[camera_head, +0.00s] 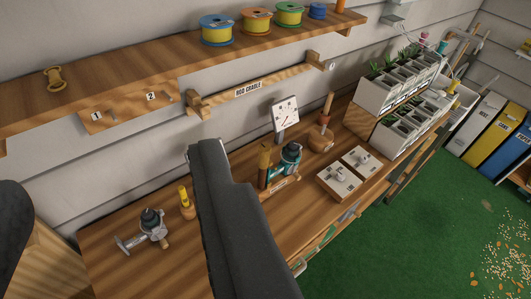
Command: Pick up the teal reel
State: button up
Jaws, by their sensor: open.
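The teal reel (290,160) stands upright on the wooden workbench, right of the picture's middle, with a dark round part on top. It sits at a small wooden stand with an upright brown post on its left. My gripper (112,172) is open, with one dark finger at the left edge and the other across the middle. The right finger lies left of the teal reel in the picture and does not cover it.
A yellow-handled tool (185,197) stands beside the right finger. Behind are a dial gauge (286,115) and a wooden rod cradle (255,88). Two switch boxes (338,180) lie right of the teal reel. Planter trays (385,97) stand farther right. A shelf (120,58) with spools runs above.

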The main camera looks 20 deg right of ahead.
aim_at(290, 157)
jog(key=k, duration=1.25)
jog(key=z, duration=0.4)
jog(key=i, duration=1.9)
jog(key=u, duration=0.4)
